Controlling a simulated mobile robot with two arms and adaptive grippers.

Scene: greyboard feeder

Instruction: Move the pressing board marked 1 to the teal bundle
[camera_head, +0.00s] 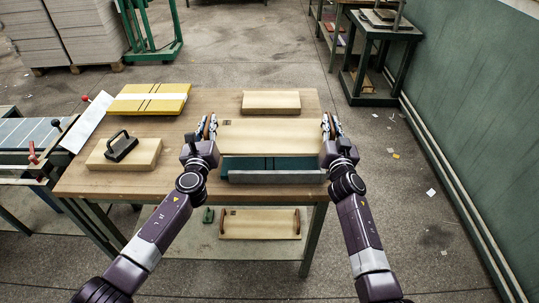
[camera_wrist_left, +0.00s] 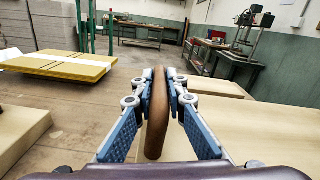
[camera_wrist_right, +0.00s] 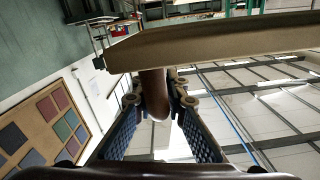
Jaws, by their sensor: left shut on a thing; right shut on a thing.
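A pale wooden pressing board (camera_head: 268,137) with a brown handle at each end is held between my two grippers. A small dark mark shows at its far left corner; I cannot read it. My left gripper (camera_head: 209,127) is shut on the left handle, seen in the left wrist view (camera_wrist_left: 156,115). My right gripper (camera_head: 328,127) is shut on the right handle, seen in the right wrist view (camera_wrist_right: 154,95). The teal bundle (camera_head: 272,163) lies on the table just in front of the board in the head view, its far part hidden. I cannot tell the board's height.
A grey bar (camera_head: 276,177) lies along the teal bundle's near side. A plain board (camera_head: 271,102) lies behind, a yellow bundle (camera_head: 150,98) at back left, and a block with a black handle (camera_head: 124,150) at left. Another handled board (camera_head: 259,226) is on the lower shelf.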

